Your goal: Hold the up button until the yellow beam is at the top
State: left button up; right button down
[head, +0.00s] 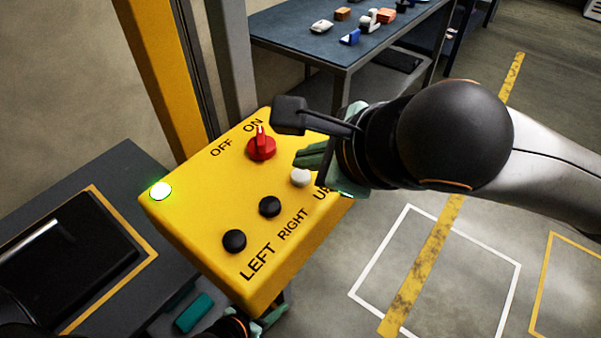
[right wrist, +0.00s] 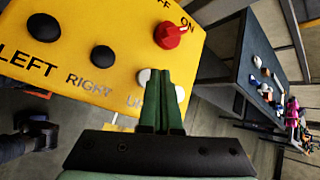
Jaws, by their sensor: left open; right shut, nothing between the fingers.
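The yellow control box (head: 200,215) has a red knob (head: 261,147) pointing to ON and a lit green lamp (head: 161,191). Two black buttons sit by LEFT and RIGHT. A white button (head: 300,177) sits by UP. My right gripper (head: 308,160) is shut and empty, its fingertips at the white button. In the right wrist view white shows on both sides of the fingers (right wrist: 163,85); contact or pressing cannot be told. My left gripper (head: 235,314) is open below the box, partly hidden. A yellow upright (head: 160,75) stands behind the box; whether it belongs to the beam is unclear.
A dark table (head: 300,40) with several small parts stands at the back. A dark bench (head: 90,180) with a black panel is at left. The floor at right is clear, with yellow and white markings (head: 440,262).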

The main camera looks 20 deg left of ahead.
jog(key=shift+f+b, duration=0.3)
jog(key=shift+b, duration=0.05)
dwell(0.3)
jog(key=shift+f+b, duration=0.45)
jog(key=shift+b, duration=0.25)
dwell(2.3)
jog(key=shift+r, duration=0.2)
dwell(3.5)
jog(key=shift+r, duration=0.7)
jog(key=shift+r, duration=0.15)
